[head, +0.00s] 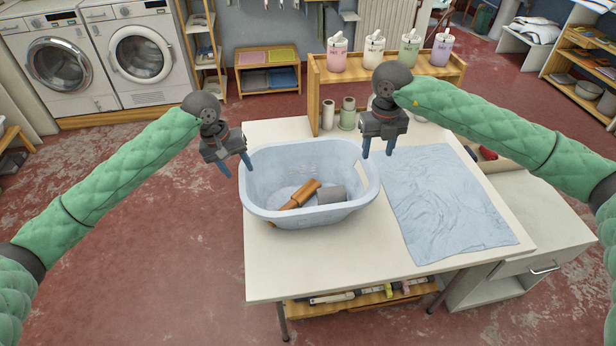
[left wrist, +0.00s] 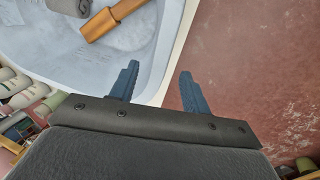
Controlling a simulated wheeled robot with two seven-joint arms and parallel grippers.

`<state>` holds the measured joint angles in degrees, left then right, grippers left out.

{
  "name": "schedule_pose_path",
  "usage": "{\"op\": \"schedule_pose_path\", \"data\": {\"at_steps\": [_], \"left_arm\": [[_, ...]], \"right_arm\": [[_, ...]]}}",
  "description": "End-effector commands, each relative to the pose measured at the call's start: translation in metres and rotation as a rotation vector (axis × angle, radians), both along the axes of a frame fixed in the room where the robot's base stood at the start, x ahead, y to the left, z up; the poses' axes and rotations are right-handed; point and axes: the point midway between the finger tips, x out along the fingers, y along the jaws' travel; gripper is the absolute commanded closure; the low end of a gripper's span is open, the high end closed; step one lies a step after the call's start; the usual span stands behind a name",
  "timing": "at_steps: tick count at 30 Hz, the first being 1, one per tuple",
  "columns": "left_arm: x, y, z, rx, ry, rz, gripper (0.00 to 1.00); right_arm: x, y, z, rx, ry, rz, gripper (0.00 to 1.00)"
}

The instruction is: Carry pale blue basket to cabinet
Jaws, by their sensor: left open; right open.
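The pale blue basket (head: 285,216) stands upright on the white table, with an orange-brown wooden object (head: 303,193) and a grey piece (head: 331,195) inside. My left gripper (head: 236,164) is open at the basket's left rim. In the left wrist view the rim (left wrist: 172,62) passes between the two spread blue fingers (left wrist: 160,68); I cannot tell how deep it sits or whether they touch. My right gripper (head: 378,150) is open by the basket's right end, seemingly above the rim. A white cabinet (head: 535,272) with a drawer handle stands at the table's right; I cannot tell whether it is the task's cabinet.
A rumpled light blue cloth (head: 445,200) covers the table's right part. A wooden rack (head: 420,72) with several coloured dispensers stands behind. Two washing machines (head: 142,55) and a low wooden shelf (head: 268,72) stand at the back. The red floor (head: 150,240) left of the table is clear.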

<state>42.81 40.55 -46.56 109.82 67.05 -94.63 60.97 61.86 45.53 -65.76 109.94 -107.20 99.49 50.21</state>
Motion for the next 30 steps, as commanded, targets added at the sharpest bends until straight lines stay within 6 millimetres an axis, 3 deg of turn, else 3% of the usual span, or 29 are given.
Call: {"op": "schedule_pose_path", "data": {"at_steps": [14, 30], "left_arm": [[0.000, -0.001, -0.005, 0.000, 0.001, 0.000, 0.53], [0.002, -0.018, -0.066, 0.001, 0.001, 0.001, 0.53]], "right_arm": [[0.000, 0.000, -0.005, 0.000, 0.001, 0.000, 0.51], [-0.001, 0.000, -0.069, 0.000, 0.002, -0.001, 0.51]]}}
